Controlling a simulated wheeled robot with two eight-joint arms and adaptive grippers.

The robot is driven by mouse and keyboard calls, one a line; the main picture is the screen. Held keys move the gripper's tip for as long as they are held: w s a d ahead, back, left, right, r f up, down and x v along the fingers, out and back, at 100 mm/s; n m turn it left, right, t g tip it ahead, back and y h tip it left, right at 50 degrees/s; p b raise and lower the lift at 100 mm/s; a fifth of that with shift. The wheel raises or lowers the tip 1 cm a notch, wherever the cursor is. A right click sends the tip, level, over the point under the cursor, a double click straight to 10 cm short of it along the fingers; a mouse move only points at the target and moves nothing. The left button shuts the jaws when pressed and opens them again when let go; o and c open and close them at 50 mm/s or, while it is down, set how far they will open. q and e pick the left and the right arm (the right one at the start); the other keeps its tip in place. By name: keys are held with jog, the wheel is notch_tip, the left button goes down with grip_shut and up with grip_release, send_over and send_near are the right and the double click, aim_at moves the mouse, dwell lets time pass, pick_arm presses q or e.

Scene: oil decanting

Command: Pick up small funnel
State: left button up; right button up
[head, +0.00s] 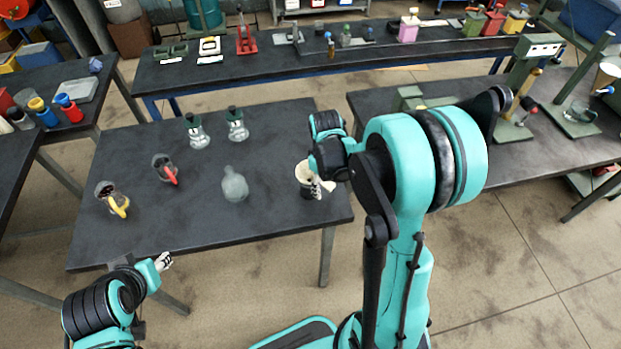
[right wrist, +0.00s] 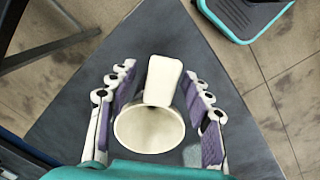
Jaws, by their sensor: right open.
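The small funnel appears to be the cream-white piece with a round, wide mouth and a flat tab at the table's right end. In the right wrist view the funnel (right wrist: 148,131) lies between the finger pads of my right gripper (right wrist: 152,115), with room visible at both sides. In the head view the right gripper (head: 317,187) is at the funnel (head: 302,169) and partly hides it. The right gripper is open. The funnel's lower part is hidden. My left gripper (head: 164,262) is off the table's front edge, apart from the objects; its finger opening is too small to judge.
The dark table (head: 130,150) also holds a clear bottle (head: 235,186), a red-handled jug (head: 164,167), a yellow-handled jug (head: 112,197) and two dark-topped flasks (head: 197,133) (head: 237,126). The table's front right is bare. Other benches stand behind, left and right.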

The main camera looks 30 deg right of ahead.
jog(key=shift+c, duration=0.3)
grip_shut()
jog(key=shift+r, duration=0.1)
